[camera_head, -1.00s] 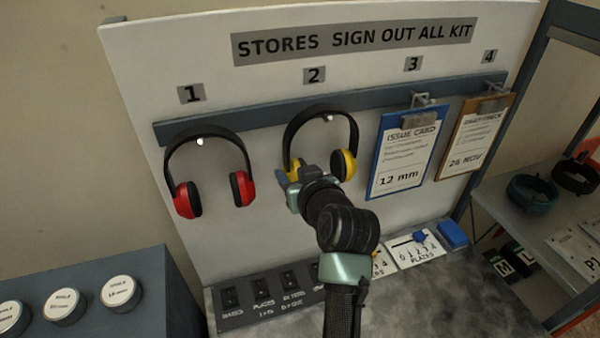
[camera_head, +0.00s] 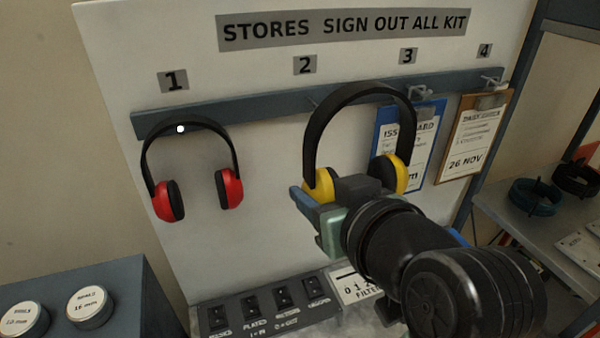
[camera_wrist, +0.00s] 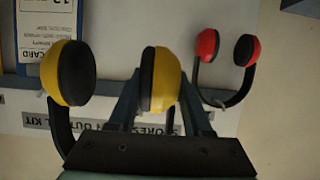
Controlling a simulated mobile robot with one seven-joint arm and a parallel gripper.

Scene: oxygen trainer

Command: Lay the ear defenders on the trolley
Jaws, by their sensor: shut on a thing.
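The yellow ear defenders (camera_head: 400,174) with a black headband are held in my gripper (camera_head: 318,192), in front of the board. The headband arches upward and the defenders are off peg 2, which shows bare behind them. In the wrist view, my gripper (camera_wrist: 165,95) is shut on one yellow cup (camera_wrist: 167,80), and the other cup (camera_wrist: 68,73) hangs free beside it. Red ear defenders (camera_head: 230,188) hang on peg 1; they also show in the wrist view (camera_wrist: 208,44). No trolley can be made out in these views.
A blue clipboard (camera_head: 430,112) hangs at peg 3, partly behind the held defenders. A brown clipboard (camera_head: 475,140) hangs at peg 4. Black bins or switches line the bench below the board. A grey box (camera_head: 125,290) with round labelled lids stands lower left; shelving (camera_head: 490,195) stands right.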

